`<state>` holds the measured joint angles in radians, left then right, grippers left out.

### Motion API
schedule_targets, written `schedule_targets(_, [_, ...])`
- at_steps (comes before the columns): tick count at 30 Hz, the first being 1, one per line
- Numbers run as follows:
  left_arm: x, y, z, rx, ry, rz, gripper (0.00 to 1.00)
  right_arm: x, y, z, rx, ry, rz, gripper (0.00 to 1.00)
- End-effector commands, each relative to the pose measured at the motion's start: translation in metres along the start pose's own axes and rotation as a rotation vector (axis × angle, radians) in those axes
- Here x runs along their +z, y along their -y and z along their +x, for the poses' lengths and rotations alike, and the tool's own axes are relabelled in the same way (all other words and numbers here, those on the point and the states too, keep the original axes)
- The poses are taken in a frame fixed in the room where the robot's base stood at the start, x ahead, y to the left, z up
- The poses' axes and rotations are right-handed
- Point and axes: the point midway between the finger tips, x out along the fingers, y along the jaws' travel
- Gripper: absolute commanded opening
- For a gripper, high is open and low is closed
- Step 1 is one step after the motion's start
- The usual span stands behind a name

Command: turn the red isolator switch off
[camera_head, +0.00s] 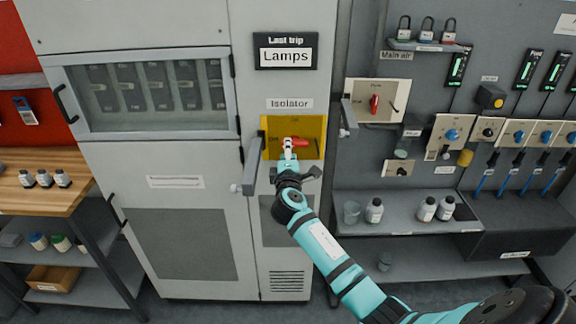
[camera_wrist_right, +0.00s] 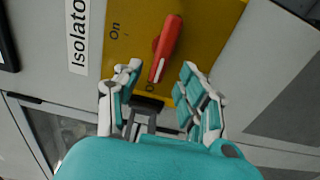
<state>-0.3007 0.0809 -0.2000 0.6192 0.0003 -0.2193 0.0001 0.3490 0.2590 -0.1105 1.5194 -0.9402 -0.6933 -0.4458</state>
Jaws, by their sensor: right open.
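The isolator's yellow plate (camera_head: 316,148) is on the grey cabinet, under the "Isolator" label. Its red switch handle (camera_head: 301,142) lies about level. In the right wrist view the red handle (camera_wrist_right: 166,45) has its white-marked end toward a partly hidden label starting with "O"; the "On" label (camera_wrist_right: 115,31) is off to its side. My right gripper (camera_head: 288,148) is in front of the plate's lower left part. In the wrist view my right gripper (camera_wrist_right: 158,80) is open, its fingers apart on either side of the white-marked end, with no visible contact. My left gripper is not in view.
A grey cabinet handle (camera_head: 251,165) sticks out left of my gripper. Another plate with a red switch (camera_head: 375,103) is to the right, above a shelf (camera_head: 400,222) with bottles. A wooden bench (camera_head: 35,198) stands at the left.

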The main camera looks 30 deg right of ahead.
Motion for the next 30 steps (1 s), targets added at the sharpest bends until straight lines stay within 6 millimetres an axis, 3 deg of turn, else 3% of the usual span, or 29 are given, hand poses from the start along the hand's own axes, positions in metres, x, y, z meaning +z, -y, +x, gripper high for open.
schedule_targets(6, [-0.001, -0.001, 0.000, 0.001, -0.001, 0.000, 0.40, -0.001, 0.002, -0.050, -0.003, -0.002, 0.002, 0.40])
schedule_targets(12, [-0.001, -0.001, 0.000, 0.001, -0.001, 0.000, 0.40, -0.001, 0.002, -0.082, -0.003, -0.001, 0.000, 0.40])
schedule_targets(18, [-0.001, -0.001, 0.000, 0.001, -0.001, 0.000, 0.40, 0.000, 0.001, -0.094, -0.001, -0.001, 0.000, 0.40])
schedule_targets(30, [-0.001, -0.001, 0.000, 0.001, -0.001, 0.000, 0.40, -0.001, 0.001, -0.094, -0.001, -0.001, -0.001, 0.40])
